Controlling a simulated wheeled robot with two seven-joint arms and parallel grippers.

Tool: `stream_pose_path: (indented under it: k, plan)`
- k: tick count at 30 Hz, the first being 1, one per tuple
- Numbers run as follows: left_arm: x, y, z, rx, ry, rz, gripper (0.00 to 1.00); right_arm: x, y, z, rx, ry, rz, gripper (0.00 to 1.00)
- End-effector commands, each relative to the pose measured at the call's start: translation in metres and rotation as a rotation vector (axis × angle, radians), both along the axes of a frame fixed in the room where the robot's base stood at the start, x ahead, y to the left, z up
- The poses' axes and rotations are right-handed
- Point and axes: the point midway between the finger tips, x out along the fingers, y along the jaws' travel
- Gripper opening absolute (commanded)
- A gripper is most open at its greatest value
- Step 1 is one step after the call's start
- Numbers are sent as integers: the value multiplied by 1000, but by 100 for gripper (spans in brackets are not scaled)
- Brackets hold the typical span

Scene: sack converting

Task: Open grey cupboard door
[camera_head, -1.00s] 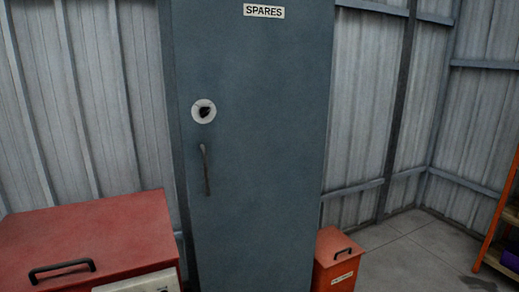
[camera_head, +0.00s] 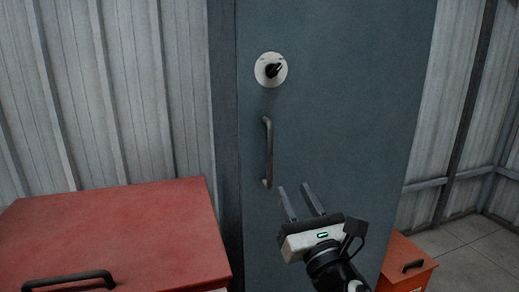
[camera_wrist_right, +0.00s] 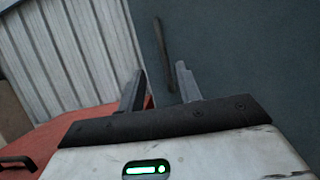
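The grey cupboard door (camera_head: 340,110) is a tall blue-grey panel and looks shut. A dark vertical bar handle (camera_head: 268,153) is on its left side, below a round white plate with a black knob (camera_head: 271,69). My right gripper (camera_head: 299,188) is open and empty, just below and to the right of the handle, its fingers pointing up toward the door. In the right wrist view the handle (camera_wrist_right: 163,52) stands beyond the two spread fingers (camera_wrist_right: 157,82), apart from them. My left gripper is not in view.
A red chest (camera_head: 115,235) with a black handle stands at the lower left, close to the cupboard. A smaller orange-red box (camera_head: 405,262) stands at the lower right. Corrugated metal wall (camera_head: 95,90) runs behind. Bare floor (camera_head: 470,245) shows at the right.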

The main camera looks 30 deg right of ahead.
Motion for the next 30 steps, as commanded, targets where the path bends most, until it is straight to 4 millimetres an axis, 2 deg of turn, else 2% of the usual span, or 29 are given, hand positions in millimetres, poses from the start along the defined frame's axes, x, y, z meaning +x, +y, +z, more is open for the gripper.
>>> stream_pose_path:
  k: [5, 12, 21, 24, 30]
  plan:
    - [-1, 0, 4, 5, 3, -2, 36, 10, -4, 11, -44, -6, -20, 35]
    - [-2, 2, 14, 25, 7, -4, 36, 52, -14, 31, -40, -7, -19, 35]
    - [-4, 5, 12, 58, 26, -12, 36, 109, -27, 53, -36, -5, -17, 35]
    - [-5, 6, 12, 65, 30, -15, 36, 123, -31, 58, -35, -4, -17, 35]
    - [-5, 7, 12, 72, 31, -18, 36, 140, -34, 63, -36, -3, -17, 35]
